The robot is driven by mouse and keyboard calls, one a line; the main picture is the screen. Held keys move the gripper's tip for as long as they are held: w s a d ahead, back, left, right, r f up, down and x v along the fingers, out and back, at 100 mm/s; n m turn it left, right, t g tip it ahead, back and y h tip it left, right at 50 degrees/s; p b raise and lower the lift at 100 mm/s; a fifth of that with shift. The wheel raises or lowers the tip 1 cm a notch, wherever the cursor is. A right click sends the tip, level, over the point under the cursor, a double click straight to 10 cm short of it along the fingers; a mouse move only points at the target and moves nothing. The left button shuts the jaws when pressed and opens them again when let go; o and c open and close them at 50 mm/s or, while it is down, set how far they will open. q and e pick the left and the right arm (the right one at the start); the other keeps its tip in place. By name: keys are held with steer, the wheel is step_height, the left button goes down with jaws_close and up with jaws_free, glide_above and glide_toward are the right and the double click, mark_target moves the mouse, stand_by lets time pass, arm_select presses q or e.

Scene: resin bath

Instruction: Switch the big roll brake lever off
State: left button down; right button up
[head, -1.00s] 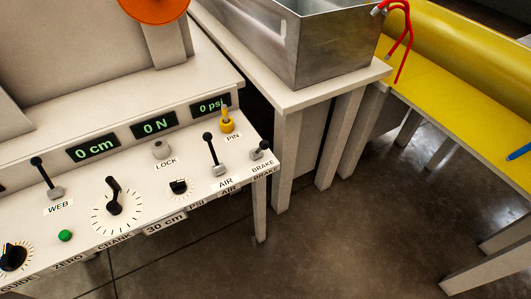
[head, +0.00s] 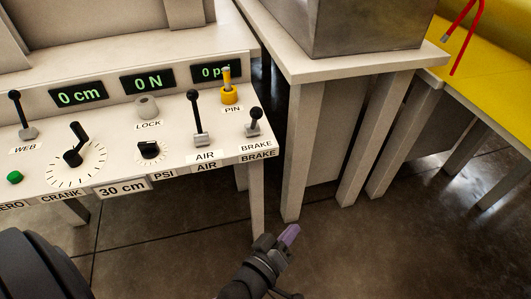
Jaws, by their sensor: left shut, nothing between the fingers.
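The brake lever (head: 255,119) is a short lever with a black knob on a grey base, above the BRAKE labels at the right end of the white control panel (head: 110,195). Its knob points up, away from the panel's front edge. My left gripper (head: 288,236) has purple fingertips and is shut and empty. In the picture it is below and slightly right of the lever, in front of the panel and apart from it. My right gripper is not in view.
The taller AIR lever (head: 196,118) stands left of the brake lever, and the yellow PIN (head: 229,92) is behind it. A white table (head: 285,55) with a metal tank (head: 365,22) stands to the right. Open floor lies in front of the panel.

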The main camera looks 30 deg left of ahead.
arm_select(q)
steer(key=a+r+n+t+y, duration=0.1)
steer(key=a+r+n+y, duration=0.1)
steer(key=a+n+y, duration=0.2)
steer(key=a+r+n+t+y+b, duration=0.1)
steer(key=a+r+n+y, duration=0.2)
steer(key=n+y, duration=0.8)
steer(key=shift+a+r, duration=0.3)
steer(key=shift+a, duration=0.2)
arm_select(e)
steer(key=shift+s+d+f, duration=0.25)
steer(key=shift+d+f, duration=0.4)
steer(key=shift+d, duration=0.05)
arm_select(q)
steer(key=b, duration=0.2)
glide_toward(255, 122)
steer(key=x, duration=0.6)
steer(key=shift+w+a, duration=0.25)
steer(key=shift+w+a+r, duration=0.2)
steer(key=shift+w+r, duration=0.1)
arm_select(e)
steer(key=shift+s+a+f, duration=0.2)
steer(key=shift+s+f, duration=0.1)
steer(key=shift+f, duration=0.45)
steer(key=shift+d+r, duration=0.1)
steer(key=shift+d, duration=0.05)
